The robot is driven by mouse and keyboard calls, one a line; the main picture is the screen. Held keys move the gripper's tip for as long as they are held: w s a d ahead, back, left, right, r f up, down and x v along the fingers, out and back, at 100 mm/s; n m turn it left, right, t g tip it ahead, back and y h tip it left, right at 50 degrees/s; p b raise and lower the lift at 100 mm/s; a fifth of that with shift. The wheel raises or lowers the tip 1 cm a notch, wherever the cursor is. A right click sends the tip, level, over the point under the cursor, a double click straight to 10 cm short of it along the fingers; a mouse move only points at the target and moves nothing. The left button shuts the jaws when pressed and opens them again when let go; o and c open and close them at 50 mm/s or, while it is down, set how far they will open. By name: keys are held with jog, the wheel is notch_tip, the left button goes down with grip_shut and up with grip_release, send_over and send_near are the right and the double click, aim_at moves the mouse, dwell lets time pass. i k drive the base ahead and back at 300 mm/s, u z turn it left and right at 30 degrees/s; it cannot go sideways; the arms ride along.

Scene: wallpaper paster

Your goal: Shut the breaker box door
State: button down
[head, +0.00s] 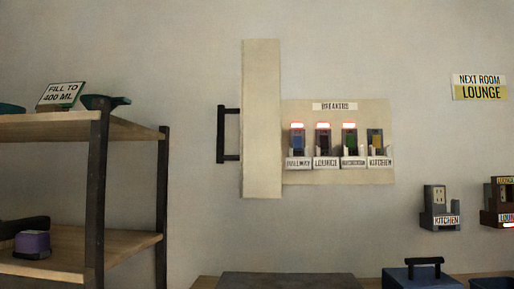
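The breaker box (388,120) is a beige panel on the wall with a "BREAKERS" label and a row of breakers. Its beige door (261,120) stands open at the left side of the box, tall and narrow in the head view, seen at an angle. A black bar handle (221,135) sticks out to the left of the door. The breakers labelled hallway (298,141), lounge (323,141) and one hard to read show red-lit tops; the kitchen breaker (375,141) shows none. My gripper is not in view.
A wooden shelf unit (130,130) with dark posts stands at the left. Wall units labelled kitchen (439,207) and lounge (500,203) hang at the right. A blue box (424,277) and a dark flat surface (290,281) lie along the bottom.

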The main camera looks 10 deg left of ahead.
aim_at(259, 110)
jog(key=z, duration=1.35)
jog(key=k, duration=1.15)
jog(key=u, duration=1.45)
jog(key=i, duration=0.55)
jog(key=k, duration=0.55)
jog(key=u, duration=0.65)
jog(key=i, duration=0.25)
jog(key=z, duration=0.1)
